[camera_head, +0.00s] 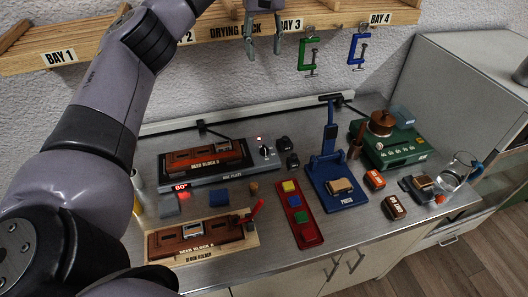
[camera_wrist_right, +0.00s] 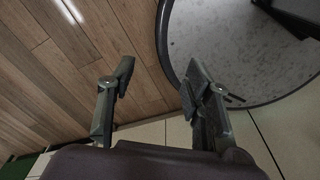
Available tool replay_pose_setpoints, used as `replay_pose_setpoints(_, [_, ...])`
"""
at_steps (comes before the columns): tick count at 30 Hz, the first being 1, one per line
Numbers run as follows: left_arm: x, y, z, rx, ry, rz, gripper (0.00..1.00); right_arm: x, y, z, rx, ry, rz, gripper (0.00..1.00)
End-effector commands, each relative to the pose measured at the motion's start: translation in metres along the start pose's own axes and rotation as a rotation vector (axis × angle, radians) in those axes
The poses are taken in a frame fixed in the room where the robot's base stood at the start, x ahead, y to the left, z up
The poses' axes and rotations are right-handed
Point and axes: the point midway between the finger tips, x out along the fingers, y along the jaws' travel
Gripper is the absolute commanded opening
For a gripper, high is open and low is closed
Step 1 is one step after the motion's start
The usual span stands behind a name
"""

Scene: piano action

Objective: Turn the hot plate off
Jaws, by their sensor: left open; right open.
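The hot plate (camera_head: 240,176) is a dark slab at the back left of the bench in the head view. A reddish-brown block marked Deck Block (camera_head: 200,159) lies on it. Its round knob (camera_head: 265,152) is at the right end, with a small lit light (camera_head: 259,139) above it. A red display at its front left corner reads about 80°. My left gripper (camera_head: 263,45) is open and empty, high in front of the drying rack, well above the hot plate. My right gripper (camera_wrist_right: 160,85) is open and empty over the floor in the right wrist view.
The drying rack (camera_head: 225,33) with green (camera_head: 310,55) and blue clamps (camera_head: 357,46) hangs above. A blue press (camera_head: 335,185), a red tray (camera_head: 300,215), a block holder (camera_head: 200,240) and a green machine (camera_head: 390,145) crowd the bench. Dark knobs sit right of the hot plate.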

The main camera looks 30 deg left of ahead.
Motion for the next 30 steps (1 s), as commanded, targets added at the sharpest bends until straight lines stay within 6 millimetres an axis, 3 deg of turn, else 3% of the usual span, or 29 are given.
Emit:
replay_pose_setpoints(1, [0.02,0.0,0.0,0.0,0.0,-0.001,0.45,0.02,0.0,0.001,0.0,0.001,0.0,0.46])
replay_pose_setpoints(5, [0.049,0.0,0.0,0.0,0.0,-0.001,0.45,0.049,0.001,-0.004,0.0,0.01,0.001,0.46])
replay_pose_setpoints(9, [0.091,0.0,0.0,0.0,0.0,-0.001,0.45,0.091,0.002,-0.012,0.0,0.026,0.003,0.46])
replay_pose_setpoints(15, [0.139,0.0,0.0,0.0,0.0,0.0,0.45,0.139,0.001,-0.008,0.0,0.026,0.003,0.46])
replay_pose_setpoints(21, [0.161,0.0,0.0,0.0,0.0,0.0,0.45,0.161,0.0,-0.004,0.0,0.023,0.003,0.46])
replay_pose_setpoints(26, [0.171,0.0,0.0,0.001,-0.001,-0.001,0.45,0.162,0.0,-0.003,0.0,0.021,0.003,0.46])
replay_pose_setpoints(30, [0.192,-0.001,0.0,0.0,-0.002,-0.003,0.45,0.163,0.0,-0.001,0.0,0.018,0.002,0.46])
